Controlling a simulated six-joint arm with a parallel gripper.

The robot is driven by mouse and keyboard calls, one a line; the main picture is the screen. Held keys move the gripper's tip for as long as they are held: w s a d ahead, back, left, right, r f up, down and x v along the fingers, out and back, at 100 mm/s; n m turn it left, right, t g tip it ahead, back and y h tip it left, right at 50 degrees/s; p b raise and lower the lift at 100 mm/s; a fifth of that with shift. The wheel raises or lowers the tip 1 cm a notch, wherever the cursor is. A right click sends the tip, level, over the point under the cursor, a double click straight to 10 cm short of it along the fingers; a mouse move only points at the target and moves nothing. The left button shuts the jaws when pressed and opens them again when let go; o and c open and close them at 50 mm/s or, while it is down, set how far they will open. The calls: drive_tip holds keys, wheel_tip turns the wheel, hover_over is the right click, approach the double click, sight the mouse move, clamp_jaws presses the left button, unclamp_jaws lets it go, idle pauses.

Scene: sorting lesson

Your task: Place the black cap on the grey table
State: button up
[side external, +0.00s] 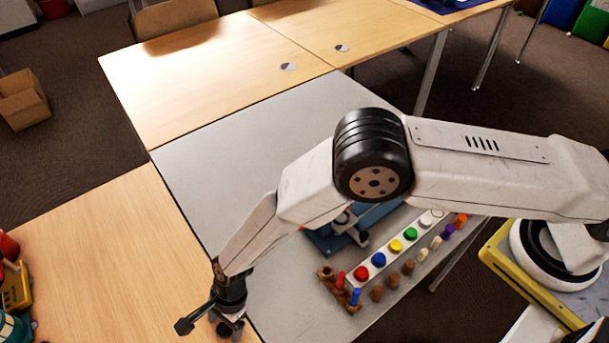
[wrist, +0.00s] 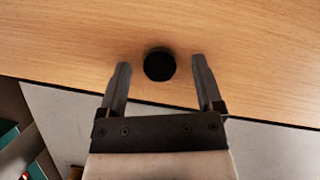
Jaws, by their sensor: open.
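The black cap (wrist: 159,66) is a small round disc lying on the light wooden table, close to the edge where the grey table begins. My gripper (wrist: 161,63) is open, with one finger on each side of the cap and a gap on both sides. In the side external view my gripper (side external: 212,322) points down over the wooden table at the bottom left, and the cap is hard to tell from the dark fingers there. The grey table (side external: 205,165) also shows in the wrist view (wrist: 70,115), below the wooden edge.
On the grey table a white strip holds several coloured caps, including a red cap (side external: 361,273) and a green cap (side external: 410,234), with wooden pegs (side external: 408,267) beside it. A blue device (side external: 327,240) stands partly behind my arm. The grey table's far left part is clear.

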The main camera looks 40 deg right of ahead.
sight(219, 333)
clamp_jaws()
drive_tip(key=shift+r, duration=0.1)
idle(0.4)
drive_tip(key=shift+r, duration=1.6)
drive_tip(key=s+d+r, duration=0.9)
drive_tip(key=d, duration=0.1)
drive_tip(key=shift+s+r, duration=0.3)
drive_tip(key=shift+r, duration=0.05)
drive_tip(key=shift+w, duration=0.15)
